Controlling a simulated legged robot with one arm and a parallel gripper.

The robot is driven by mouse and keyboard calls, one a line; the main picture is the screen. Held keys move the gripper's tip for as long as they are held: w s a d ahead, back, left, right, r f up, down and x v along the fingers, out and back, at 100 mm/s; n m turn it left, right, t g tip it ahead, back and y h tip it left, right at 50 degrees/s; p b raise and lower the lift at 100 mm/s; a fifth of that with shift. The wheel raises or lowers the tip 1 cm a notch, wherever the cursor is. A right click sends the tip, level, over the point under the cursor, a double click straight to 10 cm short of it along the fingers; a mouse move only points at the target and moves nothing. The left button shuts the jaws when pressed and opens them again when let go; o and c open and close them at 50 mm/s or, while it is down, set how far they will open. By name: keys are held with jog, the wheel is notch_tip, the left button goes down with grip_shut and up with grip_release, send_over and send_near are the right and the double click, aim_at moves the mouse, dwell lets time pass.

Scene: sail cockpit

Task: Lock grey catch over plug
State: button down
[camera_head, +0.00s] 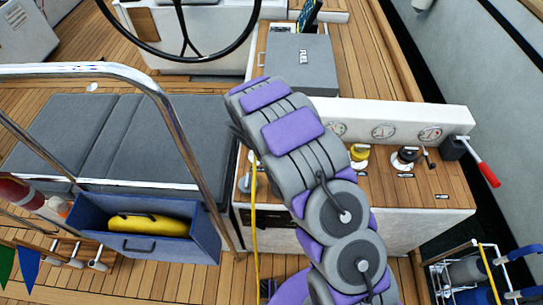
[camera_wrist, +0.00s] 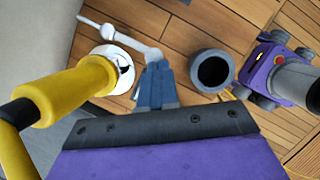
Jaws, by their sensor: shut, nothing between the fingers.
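In the wrist view the yellow plug (camera_wrist: 72,88), with a black sleeve and yellow cable behind it, has its front end at a white round socket (camera_wrist: 122,62). The light grey catch (camera_wrist: 127,38) is a thin bar with a ball end, beside the socket and apart from the plug body. My gripper (camera_wrist: 156,66) is shut and empty. Its tips are close to the lower right end of the catch; I cannot tell whether they touch. In the head view my arm hides the gripper and catch.
A dark round cup (camera_wrist: 212,71) stands right of my fingers on the wooden top. A blue bin (camera_head: 145,235) sits left of my arm.

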jog(key=w+d+n+t+y+p, duration=0.1)
jog(key=w+d+n+y+p, duration=0.3)
jog(key=d+n+p, duration=0.4)
jog(key=d+n, duration=0.2)
jog(key=n, duration=0.4)
jog(key=shift+w+n+t, duration=0.2)
jog(key=shift+n+t, duration=0.1)
dwell(1.0)
jog(key=shift+a, duration=0.15)
